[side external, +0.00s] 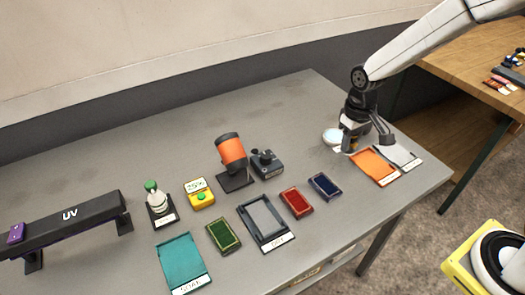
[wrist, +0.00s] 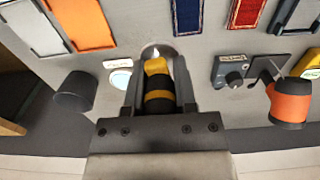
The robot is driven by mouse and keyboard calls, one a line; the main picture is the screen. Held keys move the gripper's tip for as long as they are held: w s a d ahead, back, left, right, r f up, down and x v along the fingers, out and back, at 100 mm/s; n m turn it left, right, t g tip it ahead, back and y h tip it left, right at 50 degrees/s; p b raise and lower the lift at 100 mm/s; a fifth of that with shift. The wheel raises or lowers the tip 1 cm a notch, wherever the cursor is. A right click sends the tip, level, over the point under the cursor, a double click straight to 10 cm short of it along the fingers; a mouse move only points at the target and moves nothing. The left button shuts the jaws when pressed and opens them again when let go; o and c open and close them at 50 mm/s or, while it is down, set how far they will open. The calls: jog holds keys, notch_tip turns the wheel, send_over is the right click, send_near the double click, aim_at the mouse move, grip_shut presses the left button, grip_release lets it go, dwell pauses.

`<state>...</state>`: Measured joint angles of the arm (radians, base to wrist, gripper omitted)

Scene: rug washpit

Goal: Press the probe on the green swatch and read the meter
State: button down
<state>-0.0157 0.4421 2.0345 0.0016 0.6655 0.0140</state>
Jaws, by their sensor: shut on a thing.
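My gripper (side external: 352,143) is low over the far right of the grey table. In the wrist view my gripper (wrist: 158,82) is shut on a yellow and black probe (wrist: 158,92), whose tip points at the table. I cannot tell whether the tip touches anything.
Red (side external: 296,201) and blue (side external: 325,186) swatches, a grey tray (side external: 263,222) and a teal tray (side external: 180,264) line the front. An orange cylinder (side external: 231,152) and a dark knobbed device (side external: 266,164) stand behind. An orange tray (side external: 374,166) is beside my gripper.

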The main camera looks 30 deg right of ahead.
jog(key=shift+s+d, duration=0.2)
jog(key=shift+d, duration=0.15)
jog(key=shift+a, duration=0.15)
dwell(0.3)
